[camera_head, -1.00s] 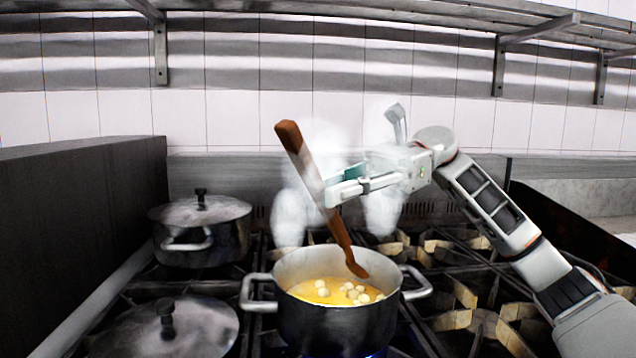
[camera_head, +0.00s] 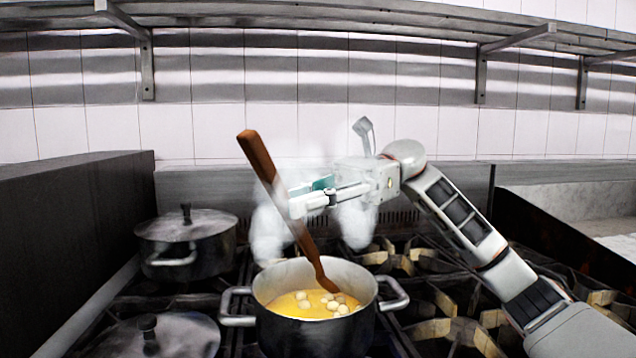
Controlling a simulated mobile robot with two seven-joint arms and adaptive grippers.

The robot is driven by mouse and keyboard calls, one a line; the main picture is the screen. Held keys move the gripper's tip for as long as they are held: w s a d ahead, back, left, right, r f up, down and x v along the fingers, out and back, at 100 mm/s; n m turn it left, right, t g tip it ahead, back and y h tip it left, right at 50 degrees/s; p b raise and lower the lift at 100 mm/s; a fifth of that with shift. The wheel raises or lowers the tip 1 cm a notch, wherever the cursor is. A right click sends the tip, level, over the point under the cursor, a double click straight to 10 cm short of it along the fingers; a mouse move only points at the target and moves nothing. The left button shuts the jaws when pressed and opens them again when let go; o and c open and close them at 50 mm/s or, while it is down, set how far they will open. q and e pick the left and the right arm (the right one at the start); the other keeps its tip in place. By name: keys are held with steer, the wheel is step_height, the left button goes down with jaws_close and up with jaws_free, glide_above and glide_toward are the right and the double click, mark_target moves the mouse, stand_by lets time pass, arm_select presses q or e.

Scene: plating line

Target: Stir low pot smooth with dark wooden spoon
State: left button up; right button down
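The dark wooden spoon (camera_head: 262,160) leans with its handle end up to the left. Its bowl end is over or in the yellow contents inside the low pot (camera_head: 312,338); steam and the angle keep me from telling how deep. Several pale round lumps (camera_head: 337,306) sit in the yellow contents. The pot is open, with two side handles. My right gripper (camera_head: 297,203) reaches in from the right above the pot, its fingertips closed on the middle of the spoon's handle. My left gripper is not in view.
A lidded pot (camera_head: 190,258) stands at the back left, and another lid (camera_head: 180,338) shows at the front left. A dark panel (camera_head: 75,215) borders the left side. Bare burner grates (camera_head: 440,300) lie to the right. A shelf (camera_head: 330,30) runs overhead.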

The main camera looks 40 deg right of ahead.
mark_target(266, 190)
steer(key=shift+w+a+f+g+p, duration=0.2)
steer(key=shift+w+a+f+p, duration=0.1)
steer(key=shift+a, duration=0.15)
steer(key=shift+w+a+f+g+p, duration=0.2)
steer(key=shift+a+f+p, duration=0.1)
steer(key=shift+a, duration=0.15)
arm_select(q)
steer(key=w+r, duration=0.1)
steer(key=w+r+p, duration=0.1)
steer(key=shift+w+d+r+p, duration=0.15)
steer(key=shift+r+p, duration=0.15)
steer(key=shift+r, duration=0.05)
arm_select(e)
steer(key=shift+w+a+r+y, duration=0.3)
steer(key=shift+w+a+r, duration=0.6)
steer(key=shift+w+r, duration=0.25)
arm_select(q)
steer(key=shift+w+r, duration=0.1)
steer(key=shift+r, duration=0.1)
arm_select(e)
steer(key=shift+d+r, duration=0.1)
steer(key=shift+r, duration=0.05)
steer(key=shift+s+d+r+p, duration=0.1)
steer(key=shift+r+p, duration=0.85)
steer(key=shift+r, duration=1.15)
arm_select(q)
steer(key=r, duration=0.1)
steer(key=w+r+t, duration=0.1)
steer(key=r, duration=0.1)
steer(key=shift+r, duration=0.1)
